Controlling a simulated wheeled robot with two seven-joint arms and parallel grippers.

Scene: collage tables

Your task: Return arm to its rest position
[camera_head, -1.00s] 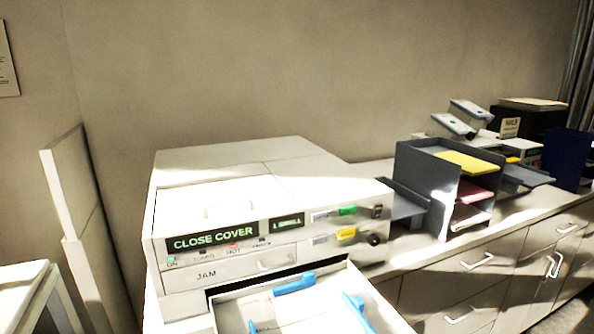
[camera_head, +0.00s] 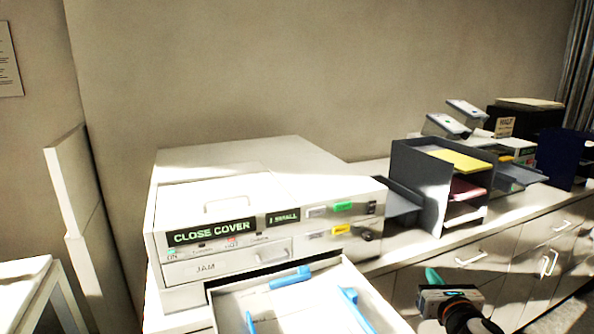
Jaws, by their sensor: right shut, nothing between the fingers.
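My right gripper (camera_head: 434,280) is at the bottom right of the head view, with its dark wrist below it. It is in front of the cabinet drawers, to the right of the pulled-out paper tray. A teal finger part shows at its top; it is shut with nothing held. My left arm is not in view.
A white copier (camera_head: 250,185) with a "CLOSE COVER" display stands on the counter. Its paper tray (camera_head: 385,310) with blue guides (camera_head: 290,278) is pulled out. A dark sorter (camera_head: 420,180) with coloured paper stands to the right. Cabinet handles (camera_head: 470,257) protrude below the counter.

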